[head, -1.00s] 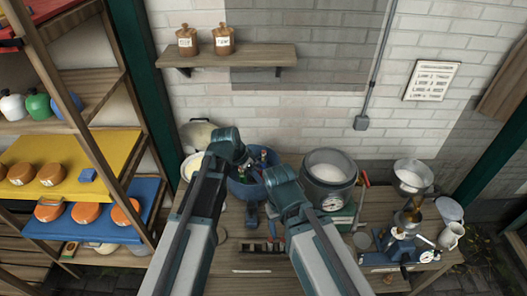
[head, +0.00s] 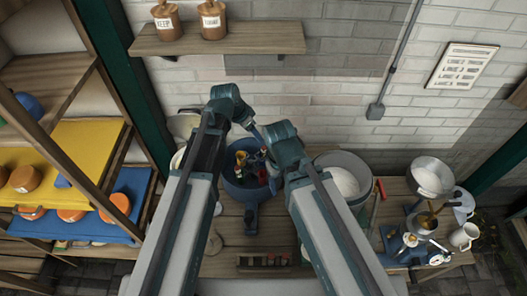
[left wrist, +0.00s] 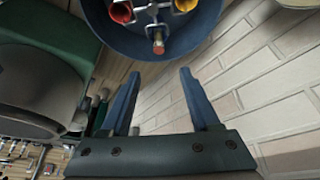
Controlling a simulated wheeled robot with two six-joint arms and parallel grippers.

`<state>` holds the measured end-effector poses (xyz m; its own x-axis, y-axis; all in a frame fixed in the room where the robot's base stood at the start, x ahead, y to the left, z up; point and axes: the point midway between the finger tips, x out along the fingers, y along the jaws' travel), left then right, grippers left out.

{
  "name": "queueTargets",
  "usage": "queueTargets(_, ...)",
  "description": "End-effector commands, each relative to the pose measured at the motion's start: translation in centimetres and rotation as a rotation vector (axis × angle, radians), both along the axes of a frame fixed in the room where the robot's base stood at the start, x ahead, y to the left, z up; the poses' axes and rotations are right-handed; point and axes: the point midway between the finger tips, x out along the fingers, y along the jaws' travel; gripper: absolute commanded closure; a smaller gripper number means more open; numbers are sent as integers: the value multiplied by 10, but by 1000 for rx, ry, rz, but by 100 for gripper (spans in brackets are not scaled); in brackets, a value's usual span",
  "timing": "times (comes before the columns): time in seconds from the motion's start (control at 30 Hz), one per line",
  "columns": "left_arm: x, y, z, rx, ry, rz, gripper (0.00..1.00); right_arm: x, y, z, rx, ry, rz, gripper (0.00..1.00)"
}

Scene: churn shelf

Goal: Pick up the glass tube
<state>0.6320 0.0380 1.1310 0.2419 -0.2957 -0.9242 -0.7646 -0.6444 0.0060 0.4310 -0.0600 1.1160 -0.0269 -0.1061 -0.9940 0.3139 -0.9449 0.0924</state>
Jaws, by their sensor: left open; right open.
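A blue tub (head: 232,190) stands on the wooden bench with red, yellow and green items inside; it also shows at the top of the left wrist view (left wrist: 120,42). There, a slim tube with a reddish end (left wrist: 158,40) sticks out between red and yellow pieces; I cannot tell for sure that it is the glass tube. My left gripper (head: 257,133) is above the tub's far side. In the left wrist view its blue fingers (left wrist: 158,97) are apart and empty. My right gripper (head: 268,178) is low by the tub's right side, mostly hidden by its own arm.
A large pot of white stuff (head: 345,182) stands right of the tub. A blue hand-cranked device (head: 410,245) and a pale jug (head: 464,236) are at the bench's right. A storage rack (head: 70,170) is at the left. A wall shelf (head: 220,38) with two jars hangs behind.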

Motion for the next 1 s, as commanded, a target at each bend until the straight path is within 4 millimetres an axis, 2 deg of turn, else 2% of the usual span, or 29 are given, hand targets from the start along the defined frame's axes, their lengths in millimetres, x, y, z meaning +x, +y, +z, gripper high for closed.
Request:
queueTargets(0.27, 4, -4, -17, 0, 0, -1, 38, 0, 0, -17, 0, 0, 2, 33)
queueTargets(0.7, 19, -22, -76, 0, 0, -1, 38, 0, 0, -76, -2, 0, 13, 33)
queueTargets(1.0, 21, -25, -80, 0, 0, 0, 38, 0, 0, -80, -2, 1, 16, 33)
